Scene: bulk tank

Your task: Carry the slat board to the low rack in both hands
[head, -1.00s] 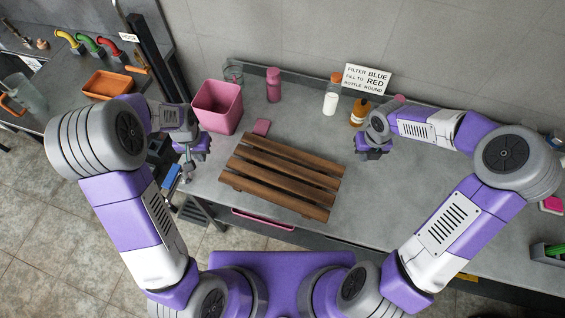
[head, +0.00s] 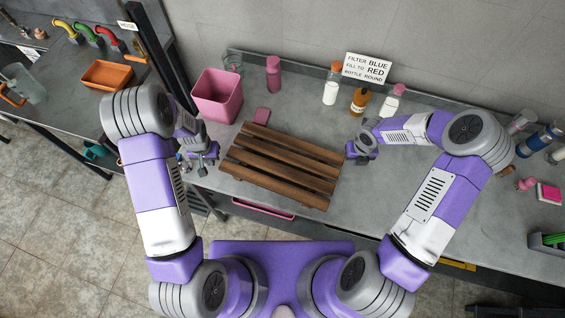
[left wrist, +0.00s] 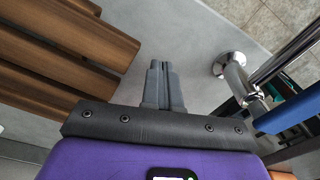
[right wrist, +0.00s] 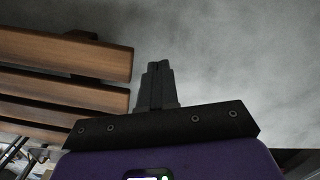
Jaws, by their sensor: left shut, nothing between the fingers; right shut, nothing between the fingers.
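The slat board (head: 282,164), several brown wooden slats on cross pieces, lies flat on the grey counter. My left gripper (head: 207,163) is shut and empty just off the board's left end. In the left wrist view its closed fingers (left wrist: 163,82) point over bare counter, with the slat ends (left wrist: 95,45) to their left. My right gripper (head: 359,158) is shut and empty just off the board's right end. In the right wrist view its closed fingers (right wrist: 157,82) stand beside the slat ends (right wrist: 110,62). The low rack cannot be made out for certain.
Bottles, including an amber one (head: 359,101), line the back below a sign (head: 367,68). A metal tap-like fitting (left wrist: 235,68) is near my left gripper.

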